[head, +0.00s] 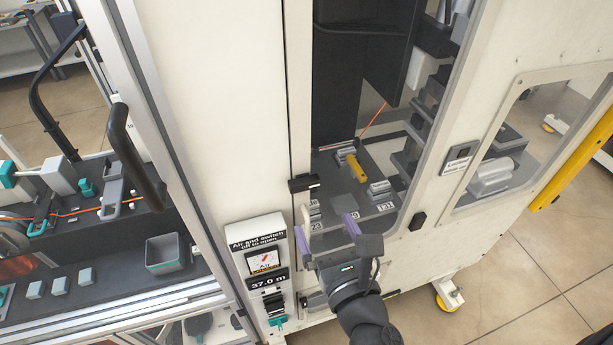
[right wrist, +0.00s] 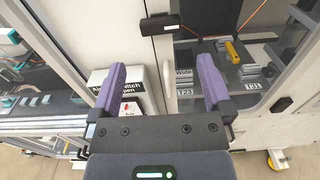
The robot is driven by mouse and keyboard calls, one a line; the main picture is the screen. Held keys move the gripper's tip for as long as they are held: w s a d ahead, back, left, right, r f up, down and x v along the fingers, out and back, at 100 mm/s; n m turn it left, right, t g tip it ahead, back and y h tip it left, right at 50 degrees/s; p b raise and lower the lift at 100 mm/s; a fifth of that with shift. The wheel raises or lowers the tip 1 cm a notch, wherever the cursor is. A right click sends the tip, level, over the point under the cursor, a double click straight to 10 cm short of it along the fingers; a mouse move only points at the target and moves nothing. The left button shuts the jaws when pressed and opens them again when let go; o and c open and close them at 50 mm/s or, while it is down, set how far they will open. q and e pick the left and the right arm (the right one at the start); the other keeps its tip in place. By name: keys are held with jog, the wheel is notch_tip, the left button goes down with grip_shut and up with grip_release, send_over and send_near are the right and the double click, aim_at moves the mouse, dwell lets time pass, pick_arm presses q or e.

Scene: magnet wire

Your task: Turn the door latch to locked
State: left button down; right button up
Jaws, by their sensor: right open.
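A small black latch (head: 304,183) lies roughly level across the seam between the white panel and the windowed door. It also shows at the top of the right wrist view (right wrist: 161,27), with a small white mark near its right end. My right gripper (head: 328,236) has its two purple fingers spread wide and nothing between them. It is below the latch in the head view and apart from it. In the right wrist view the latch lies beyond the gap between the fingertips (right wrist: 164,75). My left gripper is not in view.
A black door handle (head: 135,153) is at the left. Behind the door window are a yellow-handled part (head: 354,167) and grey blocks. A labelled panel (head: 459,157) is at the right.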

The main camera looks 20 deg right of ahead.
aim_at(306, 186)
jog(key=w+p, duration=0.1)
jog(key=w, duration=0.6)
jog(key=shift+w+a, duration=0.15)
jog(key=shift+w, duration=0.85)
jog(key=c, duration=1)
jog(key=shift+c, duration=0.2)
